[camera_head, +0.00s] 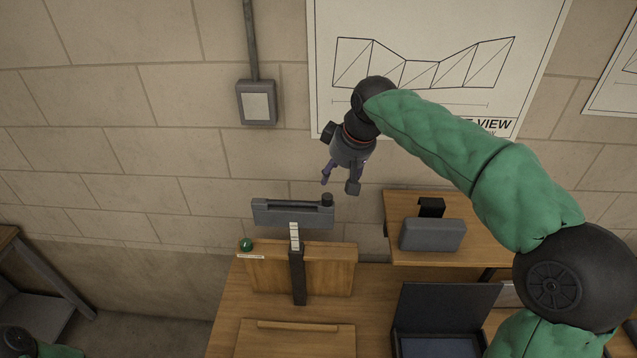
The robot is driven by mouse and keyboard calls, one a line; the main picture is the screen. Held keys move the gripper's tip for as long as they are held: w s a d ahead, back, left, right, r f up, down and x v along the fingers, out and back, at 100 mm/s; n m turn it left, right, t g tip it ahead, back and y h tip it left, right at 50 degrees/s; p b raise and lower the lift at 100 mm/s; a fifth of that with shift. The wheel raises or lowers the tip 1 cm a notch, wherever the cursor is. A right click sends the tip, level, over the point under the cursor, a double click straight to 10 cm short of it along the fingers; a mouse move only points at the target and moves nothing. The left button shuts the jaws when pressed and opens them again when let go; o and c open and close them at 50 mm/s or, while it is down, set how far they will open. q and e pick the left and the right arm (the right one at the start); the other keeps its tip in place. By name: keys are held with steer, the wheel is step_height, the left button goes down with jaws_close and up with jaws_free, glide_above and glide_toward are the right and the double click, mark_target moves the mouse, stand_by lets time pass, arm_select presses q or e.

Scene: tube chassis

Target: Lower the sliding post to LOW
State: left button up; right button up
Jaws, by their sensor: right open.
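The sliding post (298,277) is a dark upright in front of a wooden panel. A pale strip with marks (294,236) shows on its upper part. A grey crossbar (280,217) with a dark slot sits at its top, well above the panel's top edge. A small dark knob (327,200) stands at the crossbar's right end. My right gripper (339,186) is open and empty, fingers pointing down, just above and right of the knob; I cannot tell whether they touch. My left gripper is out of view; part of my left arm shows at the bottom left.
A green ball-like knob (246,244) with a small label is at the wooden panel's (330,270) left corner. A grey box (432,235) sits on a wooden shelf at right. An open dark case (446,312) lies below it. The wall is behind.

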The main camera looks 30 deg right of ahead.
mark_target(329, 197)
steer(key=x, duration=0.6)
steer(key=s+x, duration=0.1)
steer(key=x, duration=0.2)
steer(key=shift+w+f+p, duration=0.15)
steer(key=shift+f+p, duration=0.2)
steer(key=shift+f, duration=0.1)
steer(key=shift+w+f, duration=0.2)
steer(key=shift+w, duration=0.05)
steer(key=shift+s, duration=0.1)
steer(key=c, duration=0.3)
jaws_close()
